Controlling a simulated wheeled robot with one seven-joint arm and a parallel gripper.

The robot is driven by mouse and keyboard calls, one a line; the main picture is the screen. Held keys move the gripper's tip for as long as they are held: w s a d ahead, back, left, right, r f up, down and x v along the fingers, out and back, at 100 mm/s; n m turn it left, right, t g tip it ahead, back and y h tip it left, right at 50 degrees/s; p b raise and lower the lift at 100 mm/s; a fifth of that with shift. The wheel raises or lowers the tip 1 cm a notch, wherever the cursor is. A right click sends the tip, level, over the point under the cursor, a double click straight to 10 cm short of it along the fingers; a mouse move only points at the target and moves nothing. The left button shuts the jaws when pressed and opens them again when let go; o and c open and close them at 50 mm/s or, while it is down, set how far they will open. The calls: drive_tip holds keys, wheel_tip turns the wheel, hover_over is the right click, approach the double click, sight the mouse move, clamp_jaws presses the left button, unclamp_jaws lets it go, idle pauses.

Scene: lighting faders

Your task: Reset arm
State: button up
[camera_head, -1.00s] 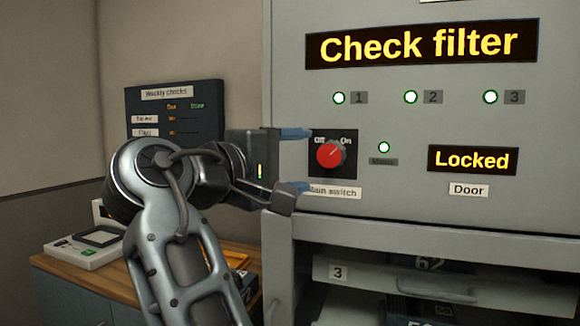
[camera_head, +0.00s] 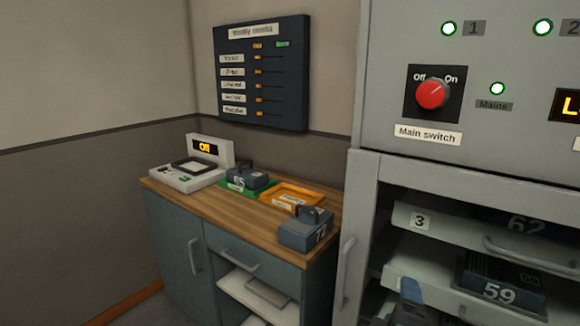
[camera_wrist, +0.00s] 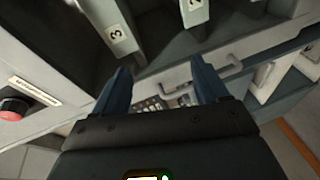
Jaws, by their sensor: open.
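My gripper (camera_wrist: 161,68) is open and empty in the wrist view, its two blue fingers apart. Beyond the fingers are the cabinet's shelf fronts, one marked 3 (camera_wrist: 118,32).
The grey cabinet (camera_head: 364,213) fills the right, with open shelves holding numbered modules such as 59 (camera_head: 498,292). A wooden counter (camera_head: 217,205) at left carries a test device (camera_head: 190,173), module 55 (camera_head: 240,180), an orange tray (camera_head: 262,196) and module 72 (camera_head: 306,231). A checks board (camera_head: 262,75) hangs above.

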drive_tip(key=s+d+f+m+y, duration=0.1)
drive_tip(key=s+f+m+y, duration=0.3)
drive_tip(key=s, duration=0.7)
drive_tip(key=s+d+f+n+y, duration=0.1)
drive_tip(key=s+f+y, duration=0.1)
drive_tip(key=s+f, duration=0.6)
drive_tip(key=s+r+m, duration=0.4)
drive_tip(key=s, duration=0.6)
drive_tip(key=s+d+r+m, duration=0.1)
drive_tip(key=s+r+m, duration=0.3)
drive_tip(key=s, duration=0.6)
drive_tip(key=shift+d+r, duration=0.15)
drive_tip(key=shift+r, duration=0.5)
drive_tip(key=shift+s+r+m, duration=0.35)
drive_tip(key=shift+s+m, duration=0.05)
